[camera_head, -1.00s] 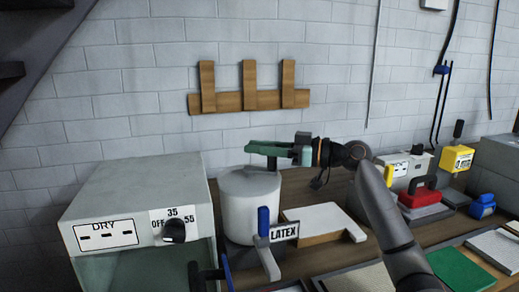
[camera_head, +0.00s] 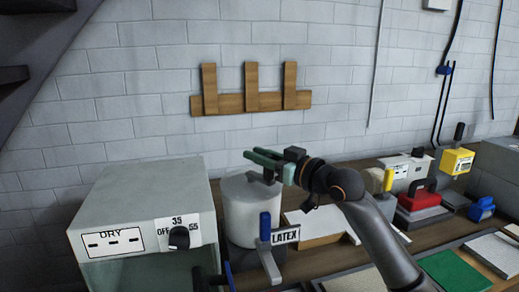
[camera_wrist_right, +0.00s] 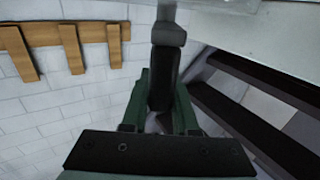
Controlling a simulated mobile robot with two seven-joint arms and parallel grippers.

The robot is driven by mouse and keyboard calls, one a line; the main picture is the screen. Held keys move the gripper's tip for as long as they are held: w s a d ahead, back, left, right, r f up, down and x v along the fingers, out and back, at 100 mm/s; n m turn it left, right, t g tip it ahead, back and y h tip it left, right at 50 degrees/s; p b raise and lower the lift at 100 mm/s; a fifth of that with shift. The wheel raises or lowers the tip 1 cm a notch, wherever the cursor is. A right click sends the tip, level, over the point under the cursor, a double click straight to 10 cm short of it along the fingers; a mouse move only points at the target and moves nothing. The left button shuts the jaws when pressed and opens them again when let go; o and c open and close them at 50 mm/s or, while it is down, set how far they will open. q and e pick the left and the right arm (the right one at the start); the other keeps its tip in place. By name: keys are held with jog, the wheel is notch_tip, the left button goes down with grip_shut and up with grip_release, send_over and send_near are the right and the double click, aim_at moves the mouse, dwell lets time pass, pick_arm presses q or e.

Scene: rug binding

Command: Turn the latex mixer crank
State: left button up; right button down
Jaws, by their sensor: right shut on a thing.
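The latex mixer is a white cylindrical pot (camera_head: 250,212) with a LATEX sign (camera_head: 285,235) at its front, right of the grey dryer. My right gripper (camera_head: 265,160) is over the pot's top, its green fingers pointing left. In the right wrist view the fingers are closed around the dark crank handle (camera_wrist_right: 162,80), which joins a grey crank part (camera_wrist_right: 168,32). In the head view, the fingers hide most of the crank. My left gripper is not in view.
The dryer (camera_head: 135,205) with a black dial stands close on the left. A blue-handled lever (camera_head: 265,226) is at the pot's front. A white slab (camera_head: 318,220) lies right of the pot, under my right arm. A wooden rack (camera_head: 250,102) hangs on the wall behind.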

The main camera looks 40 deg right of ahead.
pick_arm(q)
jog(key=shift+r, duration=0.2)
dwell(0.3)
pick_arm(e)
jog(key=c, duration=0.7)
grip_release()
